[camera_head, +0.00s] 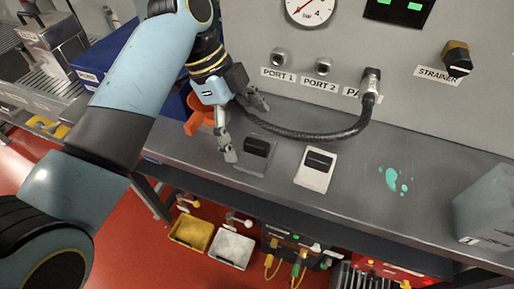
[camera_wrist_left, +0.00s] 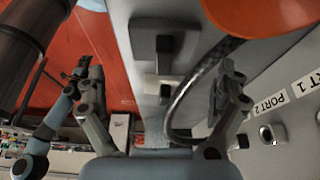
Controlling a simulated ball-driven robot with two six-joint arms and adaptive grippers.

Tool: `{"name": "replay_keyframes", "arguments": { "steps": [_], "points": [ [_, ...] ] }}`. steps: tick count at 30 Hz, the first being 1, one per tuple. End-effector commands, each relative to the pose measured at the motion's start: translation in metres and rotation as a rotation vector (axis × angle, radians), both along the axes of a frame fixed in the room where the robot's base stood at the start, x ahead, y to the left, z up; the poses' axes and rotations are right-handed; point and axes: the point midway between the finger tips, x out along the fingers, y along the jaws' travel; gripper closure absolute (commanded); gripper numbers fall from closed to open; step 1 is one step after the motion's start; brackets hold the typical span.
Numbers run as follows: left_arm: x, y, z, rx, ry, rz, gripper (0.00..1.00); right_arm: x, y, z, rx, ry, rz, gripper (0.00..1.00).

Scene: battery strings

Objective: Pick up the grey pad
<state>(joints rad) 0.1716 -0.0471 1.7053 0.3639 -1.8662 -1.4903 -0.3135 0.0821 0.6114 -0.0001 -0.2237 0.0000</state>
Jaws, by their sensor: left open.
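The grey pad (camera_head: 258,160) is a flat grey plate with a black block on top. It lies on the grey bench, left of a white pad (camera_head: 314,170) with a similar black block. My left gripper (camera_head: 246,131) is open and empty, with its fingers spread above the bench just behind and left of the grey pad. In the left wrist view the grey pad (camera_wrist_left: 150,28) shows beyond and between the open fingers of the gripper (camera_wrist_left: 155,75), and the white pad (camera_wrist_left: 151,87) is partly visible below it.
A black hose (camera_head: 310,134) curves over the bench behind the pads to a panel connector. An orange part (camera_head: 199,115) and a blue bin (camera_head: 172,104) sit by the gripper. A grey block (camera_head: 488,207) stands at the right, past a teal spill (camera_head: 392,180).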

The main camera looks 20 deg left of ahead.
Motion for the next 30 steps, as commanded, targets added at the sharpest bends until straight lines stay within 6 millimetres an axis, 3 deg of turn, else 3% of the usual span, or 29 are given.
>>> {"name": "replay_keyframes", "arguments": {
  "steps": [12,20,30],
  "points": [
    [0.002,-0.023,-0.046,0.001,0.001,0.0,0.0,0.025,0.004,0.006,0.005,-0.039,0.0,1.0],
    [0.002,-0.024,-0.05,0.002,0.0,0.0,0.0,0.021,0.004,0.006,0.005,-0.033,0.0,1.0],
    [0.002,-0.023,-0.049,0.002,0.0,0.0,0.43,0.015,0.004,0.006,0.005,-0.023,-0.001,1.0]
  ]
}}
